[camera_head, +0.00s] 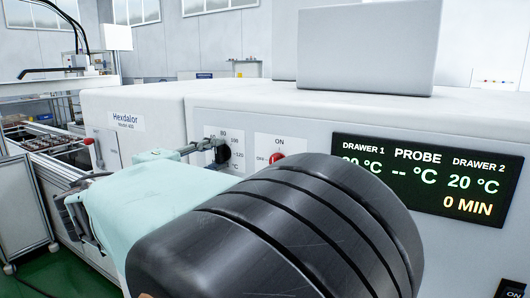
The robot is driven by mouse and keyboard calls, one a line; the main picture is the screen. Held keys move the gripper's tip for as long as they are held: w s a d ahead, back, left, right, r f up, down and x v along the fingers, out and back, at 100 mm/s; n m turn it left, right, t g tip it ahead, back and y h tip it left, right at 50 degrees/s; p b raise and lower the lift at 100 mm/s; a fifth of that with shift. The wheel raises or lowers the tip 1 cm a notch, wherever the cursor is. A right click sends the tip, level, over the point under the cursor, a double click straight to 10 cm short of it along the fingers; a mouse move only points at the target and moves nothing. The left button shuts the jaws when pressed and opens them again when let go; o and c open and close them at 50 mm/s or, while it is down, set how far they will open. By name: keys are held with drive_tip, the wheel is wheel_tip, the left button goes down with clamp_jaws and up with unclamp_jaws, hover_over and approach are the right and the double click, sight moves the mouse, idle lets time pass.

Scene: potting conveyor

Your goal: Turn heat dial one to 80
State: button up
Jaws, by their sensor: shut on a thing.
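The heat dial (224,154) is a small black knob on the white front panel, with a printed scale around it; 80 shows at its top and 120 at its lower right. My gripper (207,146) reaches it from the left with thin grey fingers, which are shut on the knob. The dial's pointer and the lower left of its scale are hidden or too small to read. A black display (425,180) shows DRAWER 1, PROBE and DRAWER 2. Drawer 1's reading is partly covered by my arm; Drawer 2 reads 20 °C, and below it stands 0 MIN.
A red switch (277,158) marked ON sits just right of the dial. A red-tipped lever (88,142) stands out at the left. A grey box (366,48) rests on the machine's top. My arm covers much of the lower middle. A conveyor with trays (45,140) is at far left.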

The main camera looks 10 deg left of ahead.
idle(0.4)
drive_tip(key=o, duration=1.2)
drive_tip(key=shift+c, duration=0.2)
drive_tip(key=shift+s, duration=0.1)
drive_tip(key=v, duration=1.1)
drive_tip(key=shift+s+a, duration=0.2)
drive_tip(key=shift+s, duration=0.15)
